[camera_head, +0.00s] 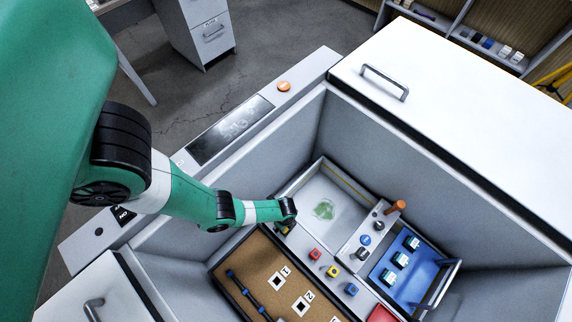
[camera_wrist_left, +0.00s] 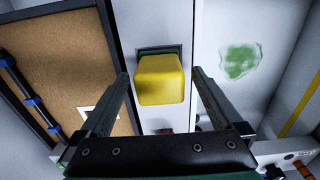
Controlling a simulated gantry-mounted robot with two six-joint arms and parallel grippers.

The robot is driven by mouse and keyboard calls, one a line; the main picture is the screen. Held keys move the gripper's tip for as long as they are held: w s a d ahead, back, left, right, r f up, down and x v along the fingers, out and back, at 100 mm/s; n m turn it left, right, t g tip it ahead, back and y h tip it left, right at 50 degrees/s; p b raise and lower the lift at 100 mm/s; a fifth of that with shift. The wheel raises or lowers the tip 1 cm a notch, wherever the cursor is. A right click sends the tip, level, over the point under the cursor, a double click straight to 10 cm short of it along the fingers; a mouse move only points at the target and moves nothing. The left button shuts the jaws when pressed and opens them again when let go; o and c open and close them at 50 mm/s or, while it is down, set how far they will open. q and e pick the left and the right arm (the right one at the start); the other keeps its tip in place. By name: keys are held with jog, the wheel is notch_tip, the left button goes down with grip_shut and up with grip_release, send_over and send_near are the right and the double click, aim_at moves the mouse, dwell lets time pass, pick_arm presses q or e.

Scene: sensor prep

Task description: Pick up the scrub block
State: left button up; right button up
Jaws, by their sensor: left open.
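The scrub block (camera_wrist_left: 160,80) is a yellow block with a green layer at its far edge, seen in the left wrist view over a grey slot. In the head view it is mostly hidden under the end of my left arm. My left gripper (camera_wrist_left: 160,73) is open, with one finger to each side of the block. Gaps show between the fingers and the block in the wrist view. In the head view my left gripper (camera_head: 288,222) is down inside the white bin, above the strip beside the cork board. My right gripper is in neither view.
A cork board (camera_head: 252,263) with numbered cards lies to the left of the strip. A white tray with a green smear (camera_head: 324,209) lies to the right. Red (camera_head: 315,253), yellow (camera_head: 333,271) and blue (camera_head: 351,289) blocks, an orange-handled tool (camera_head: 396,207) and a blue rack (camera_head: 413,270) are nearby.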

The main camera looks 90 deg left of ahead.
pick_arm(q)
notch_tip(320, 180, down, 2)
jog(key=shift+r, duration=0.15)
jog(key=shift+c, duration=0.3)
grip_shut()
